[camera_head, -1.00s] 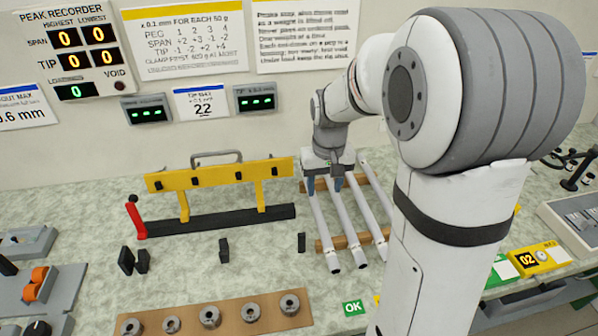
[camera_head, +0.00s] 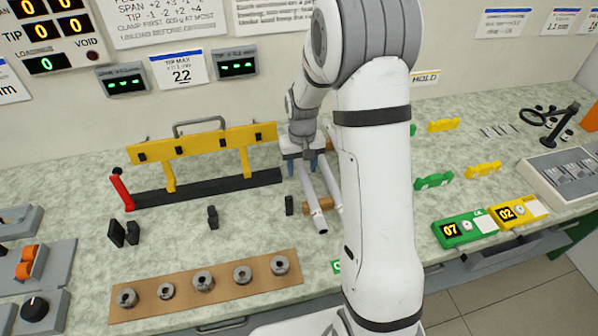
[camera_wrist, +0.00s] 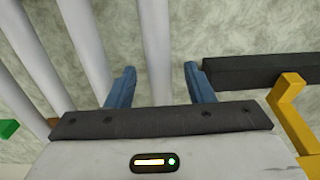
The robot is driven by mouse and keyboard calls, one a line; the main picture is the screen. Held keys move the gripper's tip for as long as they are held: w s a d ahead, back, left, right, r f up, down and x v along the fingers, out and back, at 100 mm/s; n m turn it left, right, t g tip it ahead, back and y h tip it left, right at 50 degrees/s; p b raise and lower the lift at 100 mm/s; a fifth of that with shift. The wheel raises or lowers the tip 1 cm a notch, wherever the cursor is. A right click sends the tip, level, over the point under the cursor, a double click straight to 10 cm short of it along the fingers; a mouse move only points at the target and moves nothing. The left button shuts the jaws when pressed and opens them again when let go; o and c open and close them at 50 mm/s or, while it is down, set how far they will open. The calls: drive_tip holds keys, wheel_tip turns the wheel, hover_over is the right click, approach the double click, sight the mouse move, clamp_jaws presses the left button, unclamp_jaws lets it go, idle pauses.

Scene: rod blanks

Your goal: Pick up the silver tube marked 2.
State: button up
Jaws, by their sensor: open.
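Silver tubes lie side by side on wooden rails (camera_head: 318,206). In the head view the leftmost tube (camera_head: 311,198) shows most of its near length, and a second tube (camera_head: 331,186) is partly behind my arm. Any others are hidden there. No number is readable on any tube. My gripper (camera_head: 305,170) is open above the far part of the leftmost tube. In the wrist view its blue fingers (camera_wrist: 160,86) stand apart, with one tube (camera_wrist: 154,40) running between them. Other tubes (camera_wrist: 86,45) lie to the left. I cannot tell how far the fingertips are above the tube.
A yellow rack with a black base (camera_head: 205,188) stands close to the left of my gripper. A small black block (camera_head: 289,205) is near the leftmost tube. A board (camera_head: 205,285) with several metal rings lies in front. Green and yellow boxes (camera_head: 466,229) are at right.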

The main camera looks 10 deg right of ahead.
drive_tip(key=shift+c, duration=0.3)
clamp_jaws()
idle(0.3)
